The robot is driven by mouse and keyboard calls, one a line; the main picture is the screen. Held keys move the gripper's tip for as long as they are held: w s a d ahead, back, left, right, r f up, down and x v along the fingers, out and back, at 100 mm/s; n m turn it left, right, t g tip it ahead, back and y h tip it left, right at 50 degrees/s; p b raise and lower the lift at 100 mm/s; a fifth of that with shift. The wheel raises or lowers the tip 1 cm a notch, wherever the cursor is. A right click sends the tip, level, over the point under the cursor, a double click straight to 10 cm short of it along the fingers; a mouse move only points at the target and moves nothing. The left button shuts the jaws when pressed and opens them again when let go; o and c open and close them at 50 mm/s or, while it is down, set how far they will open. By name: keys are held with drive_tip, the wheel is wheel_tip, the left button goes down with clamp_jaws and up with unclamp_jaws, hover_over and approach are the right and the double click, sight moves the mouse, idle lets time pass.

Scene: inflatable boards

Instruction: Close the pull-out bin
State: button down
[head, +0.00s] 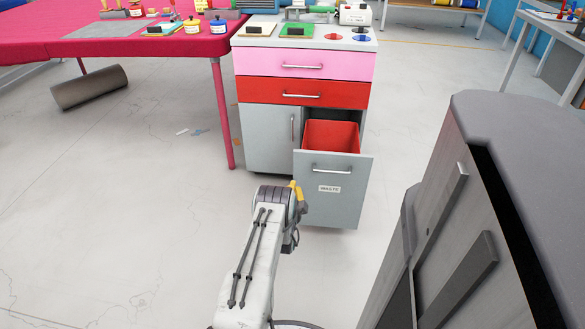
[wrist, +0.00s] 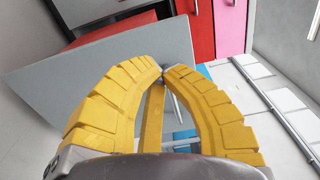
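The pull-out bin stands out from the lower right of a grey cabinet in the head view. Its grey front panel (head: 335,205) carries a label reading WASTE and a metal bar handle (head: 331,170). The red bin (head: 331,134) shows behind the panel. My gripper (head: 298,190) has yellow fingers and is in front of the panel's left side. In the wrist view, the fingertips of my gripper (wrist: 163,71) meet in front of the grey panel (wrist: 100,75). No held object shows.
The cabinet has a red drawer (head: 302,93) and a pink drawer (head: 304,65), both closed, and a left door (head: 268,137). A pink table (head: 130,42) stands at the left. A large grey unit (head: 500,200) is close at the right. Floor left of my arm is clear.

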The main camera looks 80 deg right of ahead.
drive_tip(key=b, duration=1)
approach(298, 162)
drive_tip(key=d, duration=0.5)
drive_tip(key=shift+w+d+f, duration=0.2)
drive_tip(key=shift+f, duration=0.15)
drive_tip(key=d+b, duration=0.2)
drive_tip(key=b, duration=0.1)
drive_tip(key=shift+w+d+r, duration=0.1)
drive_tip(key=shift+d+r, duration=0.05)
drive_tip(key=shift+d, duration=0.1)
drive_tip(key=shift+b, duration=0.35)
drive_tip(key=shift+d+r, duration=0.15)
drive_tip(key=shift+d, duration=0.05)
